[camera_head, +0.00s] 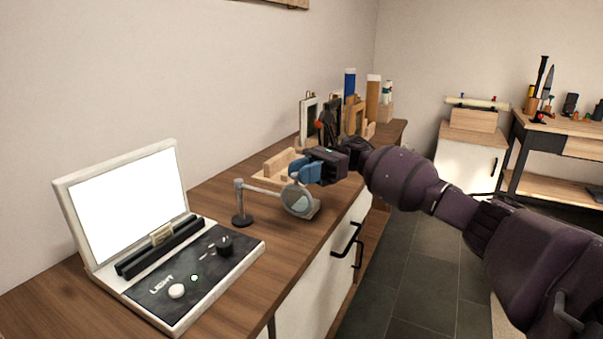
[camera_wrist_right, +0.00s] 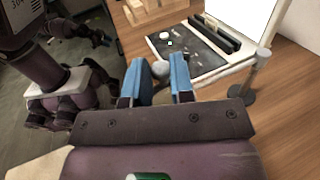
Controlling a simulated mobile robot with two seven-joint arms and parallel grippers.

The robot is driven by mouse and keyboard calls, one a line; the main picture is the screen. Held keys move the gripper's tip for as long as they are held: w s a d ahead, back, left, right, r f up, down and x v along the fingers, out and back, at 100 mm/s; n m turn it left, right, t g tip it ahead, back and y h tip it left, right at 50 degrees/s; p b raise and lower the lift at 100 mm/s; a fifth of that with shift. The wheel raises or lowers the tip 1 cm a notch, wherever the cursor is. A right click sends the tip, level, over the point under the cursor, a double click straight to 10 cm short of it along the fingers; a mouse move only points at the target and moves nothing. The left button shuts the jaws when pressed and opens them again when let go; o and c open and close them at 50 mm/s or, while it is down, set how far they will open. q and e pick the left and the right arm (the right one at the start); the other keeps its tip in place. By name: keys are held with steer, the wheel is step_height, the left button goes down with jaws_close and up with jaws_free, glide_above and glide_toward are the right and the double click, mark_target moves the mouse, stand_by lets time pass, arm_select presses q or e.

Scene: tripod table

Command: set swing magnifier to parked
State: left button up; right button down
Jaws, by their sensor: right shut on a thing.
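The swing magnifier has a dark round base and a grey upright post (camera_head: 240,202). A pale arm runs from the post to a round lens (camera_head: 299,202), which hangs tilted near the front edge of the counter. My right gripper (camera_head: 302,173) is at the lens end, its blue fingers just above the rim. In the right wrist view the fingers (camera_wrist_right: 161,72) close around a small round grey knob (camera_wrist_right: 160,69), and the post (camera_wrist_right: 257,77) stands to the right. The lens is hidden there. Dark parts of my other arm show at the left, but its jaws are unclear.
A light box (camera_head: 135,205) with a lit screen and a dark control panel (camera_head: 195,274) stands at left. A wooden tray (camera_head: 281,164) lies behind the lens. Frames and tubes (camera_head: 349,85) crowd the far counter. Bare counter (camera_head: 225,185) lies around the post.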

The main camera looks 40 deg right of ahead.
steer(key=c, duration=1)
jaws_free()
steer(key=shift+d, duration=0.1)
steer(key=shift+c, duration=0.2)
arm_select(q)
steer(key=shift+w+d+b, duration=0.1)
steer(key=shift+w+b, duration=0.05)
steer(key=shift+b, duration=0.5)
arm_select(e)
steer(key=d, duration=1)
steer(key=shift+d, duration=0.4)
steer(key=shift+s+r, duration=0.1)
